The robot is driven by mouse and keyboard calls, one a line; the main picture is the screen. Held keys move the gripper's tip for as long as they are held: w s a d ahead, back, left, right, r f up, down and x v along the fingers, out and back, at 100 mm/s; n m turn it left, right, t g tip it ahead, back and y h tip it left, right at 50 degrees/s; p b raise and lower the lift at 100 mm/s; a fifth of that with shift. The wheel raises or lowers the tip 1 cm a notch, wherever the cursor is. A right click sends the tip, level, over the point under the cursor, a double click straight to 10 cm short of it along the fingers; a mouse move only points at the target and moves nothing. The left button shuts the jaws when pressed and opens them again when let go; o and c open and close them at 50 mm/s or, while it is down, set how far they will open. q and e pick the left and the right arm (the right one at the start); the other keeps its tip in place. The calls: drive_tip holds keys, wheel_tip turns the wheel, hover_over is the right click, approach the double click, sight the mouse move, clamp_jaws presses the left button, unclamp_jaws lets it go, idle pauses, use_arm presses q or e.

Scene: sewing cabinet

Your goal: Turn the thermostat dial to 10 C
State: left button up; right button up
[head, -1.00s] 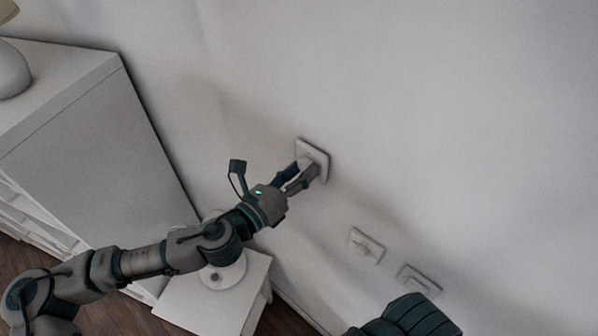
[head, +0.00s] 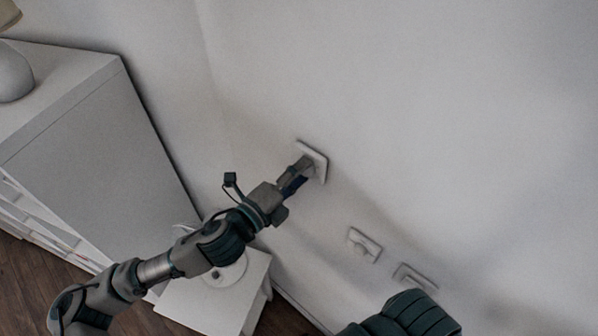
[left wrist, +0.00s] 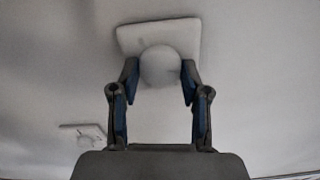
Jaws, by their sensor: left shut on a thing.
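The thermostat is a white square plate (head: 318,160) on the wall, in the middle of the head view. In the left wrist view its round white dial (left wrist: 160,66) stands out from the plate (left wrist: 128,38). My left gripper (head: 303,169) reaches the thermostat from the lower left. In the left wrist view the two fingers of my left gripper (left wrist: 160,82) are on either side of the dial and shut on it. My right gripper does not show.
Two white wall fittings, one nearer (head: 364,245) and one lower (head: 414,278), sit below and right of the thermostat. A white cabinet (head: 95,140) stands at the left. A small white table (head: 222,306) stands below my left arm.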

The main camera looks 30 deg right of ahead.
use_arm(q)
drive_tip(key=shift+w+r+n, duration=0.1)
drive_tip(key=shift+w+n, duration=0.1)
drive_tip(key=shift+n, duration=0.6)
drive_tip(key=o, duration=1.2)
drive_tip(key=shift+c, duration=0.2)
drive_tip(key=shift+w+d+f, duration=0.15)
drive_tip(key=shift+f, duration=0.05)
drive_tip(key=v, duration=1.2)
drive_tip(key=shift+d, duration=0.2)
